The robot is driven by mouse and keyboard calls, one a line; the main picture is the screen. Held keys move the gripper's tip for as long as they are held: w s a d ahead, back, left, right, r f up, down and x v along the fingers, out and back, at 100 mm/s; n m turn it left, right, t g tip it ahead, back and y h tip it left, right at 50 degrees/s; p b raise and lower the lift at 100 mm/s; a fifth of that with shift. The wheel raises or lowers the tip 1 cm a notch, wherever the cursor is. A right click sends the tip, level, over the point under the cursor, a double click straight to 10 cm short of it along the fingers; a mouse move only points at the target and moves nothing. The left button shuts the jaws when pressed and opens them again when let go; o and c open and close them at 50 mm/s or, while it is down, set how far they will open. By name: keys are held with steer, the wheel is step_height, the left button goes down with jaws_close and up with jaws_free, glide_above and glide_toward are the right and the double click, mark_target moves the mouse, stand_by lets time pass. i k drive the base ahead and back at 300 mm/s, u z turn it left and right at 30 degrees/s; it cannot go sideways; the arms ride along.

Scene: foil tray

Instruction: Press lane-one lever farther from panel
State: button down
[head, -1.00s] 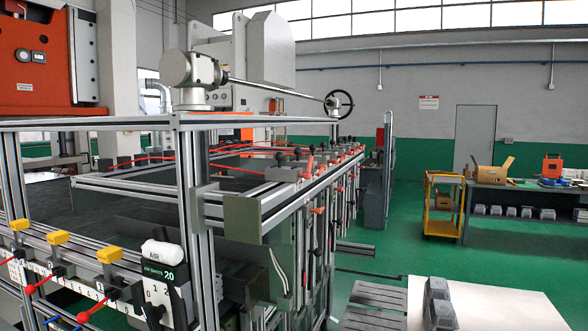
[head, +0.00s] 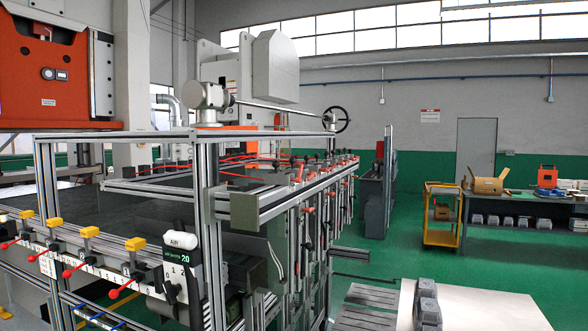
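Several red-knobbed levers stick out along the front rail at the lower left of the head view. The one nearest the air panel is a red-knobbed lever (head: 113,294); farther left are a second (head: 67,273) and a third (head: 32,258). The air panel (head: 178,262), dark with a white top, a green "20" and a 0-1-2 dial, is fixed beside the upright post. Yellow blocks (head: 134,243) sit on the rail above the levers. I cannot tell which lever belongs to lane one. My gripper is not in view.
An aluminium frame (head: 210,220) with an upright post stands close, right of the air panel. A pale table (head: 490,305) with grey blocks is at the lower right. A yellow cart (head: 440,238) and workbench stand farther back. Green floor is open between.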

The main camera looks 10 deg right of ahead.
mark_target(299, 179)
steer(key=u, duration=0.45)
steer(key=i, duration=1.25)
steer(key=z, duration=0.45)
